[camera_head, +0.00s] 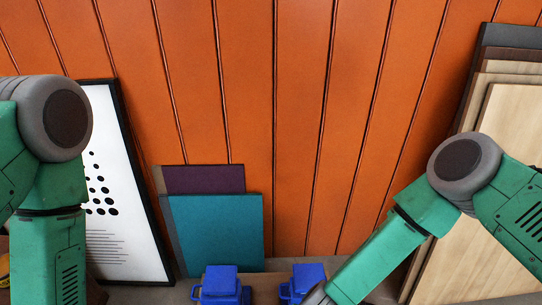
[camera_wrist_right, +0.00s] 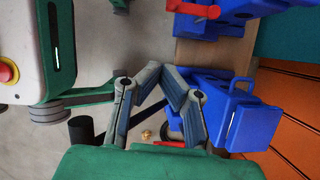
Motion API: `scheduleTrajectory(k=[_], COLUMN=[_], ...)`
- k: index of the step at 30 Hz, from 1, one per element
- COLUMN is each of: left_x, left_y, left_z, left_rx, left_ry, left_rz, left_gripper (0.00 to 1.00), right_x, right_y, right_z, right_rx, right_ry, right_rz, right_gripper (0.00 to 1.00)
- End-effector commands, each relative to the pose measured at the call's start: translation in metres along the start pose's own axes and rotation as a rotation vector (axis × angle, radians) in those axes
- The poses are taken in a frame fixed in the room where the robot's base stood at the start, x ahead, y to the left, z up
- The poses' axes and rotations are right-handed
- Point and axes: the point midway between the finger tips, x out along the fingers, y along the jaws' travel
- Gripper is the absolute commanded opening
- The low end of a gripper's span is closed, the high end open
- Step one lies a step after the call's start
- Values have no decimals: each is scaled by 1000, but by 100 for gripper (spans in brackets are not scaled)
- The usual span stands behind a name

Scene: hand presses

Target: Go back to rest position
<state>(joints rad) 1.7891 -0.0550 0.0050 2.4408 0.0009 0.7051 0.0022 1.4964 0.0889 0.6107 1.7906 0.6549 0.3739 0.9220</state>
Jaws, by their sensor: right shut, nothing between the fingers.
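My right gripper (camera_wrist_right: 162,74) shows in the wrist view with its fingers brought together and nothing between them. It is beside the lower blue press (camera_wrist_right: 250,125); whether they touch is unclear. A second blue press (camera_wrist_right: 225,22) with a red handle (camera_wrist_right: 195,9) is at the top of that view. In the head view the tops of two blue presses, one at left (camera_head: 221,284) and one at right (camera_head: 303,281), show at the bottom edge. My right forearm reaches down beside the right one, its gripper out of frame. My left arm hangs at the left, its gripper out of frame.
An orange panelled wall (camera_head: 300,120) stands behind. A white framed poster (camera_head: 125,200), a teal panel (camera_head: 220,230) and a purple panel (camera_head: 205,179) lean against it. Wooden boards (camera_head: 480,260) lean at the right, partly behind my right arm.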

Motion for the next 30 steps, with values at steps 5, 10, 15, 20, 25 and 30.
scheduleTrajectory(k=[5, 10, 15, 20, 25, 30], left_x=[-4, -12, -18, -21, -21, -21], left_y=[0, 0, 0, 0, 0, 0], left_z=[0, -1, -1, -1, -1, -1], left_rx=[-1, -1, 0, 0, 0, 0], left_ry=[0, 0, 0, 0, 0, 0], left_rz=[0, 0, 0, 0, 0, 0], left_gripper=[47, 47, 47, 47, 47, 47], right_x=[-16, -65, -132, -175, -184, -184], right_y=[22, 58, 84, 100, 103, 103], right_z=[-35, -112, -176, -204, -208, -208], right_rx=[-262, -840, -1365, -1653, -1709, -1709], right_ry=[75, 213, 302, 324, 325, 325], right_rz=[12, 74, 187, 269, 287, 287], right_gripper=[0, 0, 0, 0, 0, 0])
